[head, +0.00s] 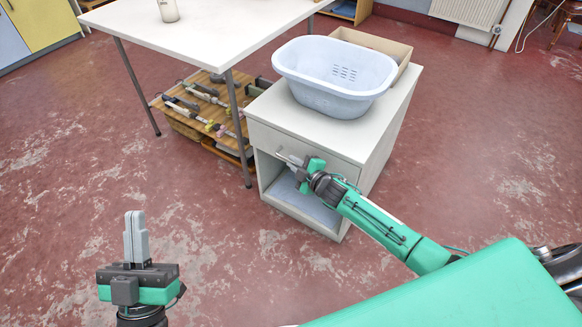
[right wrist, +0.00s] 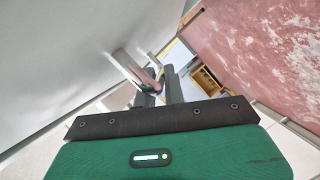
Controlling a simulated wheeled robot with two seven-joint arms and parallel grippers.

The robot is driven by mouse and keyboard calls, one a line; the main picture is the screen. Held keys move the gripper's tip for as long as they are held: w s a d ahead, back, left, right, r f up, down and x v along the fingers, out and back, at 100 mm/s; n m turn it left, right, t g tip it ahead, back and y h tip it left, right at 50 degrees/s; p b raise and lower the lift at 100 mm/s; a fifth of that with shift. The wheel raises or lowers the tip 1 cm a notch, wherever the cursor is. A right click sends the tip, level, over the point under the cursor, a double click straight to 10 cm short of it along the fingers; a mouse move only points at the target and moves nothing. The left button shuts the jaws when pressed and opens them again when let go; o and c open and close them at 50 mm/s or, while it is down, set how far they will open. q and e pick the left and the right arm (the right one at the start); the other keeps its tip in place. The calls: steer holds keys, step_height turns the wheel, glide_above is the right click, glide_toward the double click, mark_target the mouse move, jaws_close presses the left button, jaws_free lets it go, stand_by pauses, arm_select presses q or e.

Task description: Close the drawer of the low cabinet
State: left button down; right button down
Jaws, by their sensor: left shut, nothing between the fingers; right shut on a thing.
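The low white cabinet (head: 385,125) stands right of centre in the head view. Its drawer front (head: 325,152) is the upper part of the face and looks flush or nearly flush with the body; I cannot make out a clear gap. A bar handle (head: 283,154) sticks out from it and also shows in the right wrist view (right wrist: 130,66). My right gripper (head: 298,163) is at the drawer front, shut on the handle, its fingers (right wrist: 160,88) around the bar. My left gripper (head: 135,215) is shut and empty, above the floor at lower left.
The cabinet has an open compartment (head: 292,192) below the drawer. A white table (head: 200,30) with a slatted shelf (head: 205,105) stands to the left. Red floor (head: 200,240) in front is clear.

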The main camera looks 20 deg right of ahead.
steer(key=shift+w+d, duration=0.15)
steer(key=shift+d, duration=0.1)
steer(key=c, duration=1.5)
jaws_free()
arm_select(q)
steer(key=shift+w+r, duration=0.1)
steer(key=shift+w, duration=0.05)
